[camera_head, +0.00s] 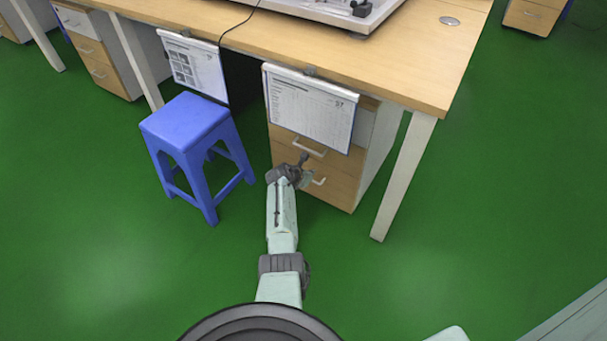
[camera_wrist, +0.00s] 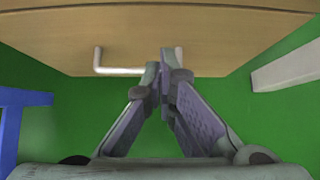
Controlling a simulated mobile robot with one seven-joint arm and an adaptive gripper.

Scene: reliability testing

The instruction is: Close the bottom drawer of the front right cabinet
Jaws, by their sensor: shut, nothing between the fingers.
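The front right cabinet (camera_head: 376,150) is a wood-fronted unit under the desk. Its bottom drawer (camera_head: 338,190) has a pale bar handle (camera_head: 319,181), partly hidden by my gripper. In the head view I cannot tell how far this drawer stands out. My gripper (camera_head: 304,157) is in front of the lower drawers. In the wrist view my gripper (camera_wrist: 164,68) has its fingertips together with nothing between them. They overlap the right part of a white handle (camera_wrist: 112,70) on a wooden drawer front (camera_wrist: 230,45). I cannot tell whether they touch it.
A blue stool (camera_head: 186,125) stands left of my arm. A white desk leg (camera_head: 405,175) stands right of the cabinet. A hanging paper sheet (camera_head: 310,108) covers part of the upper drawers. Green floor (camera_head: 490,200) is clear to the right.

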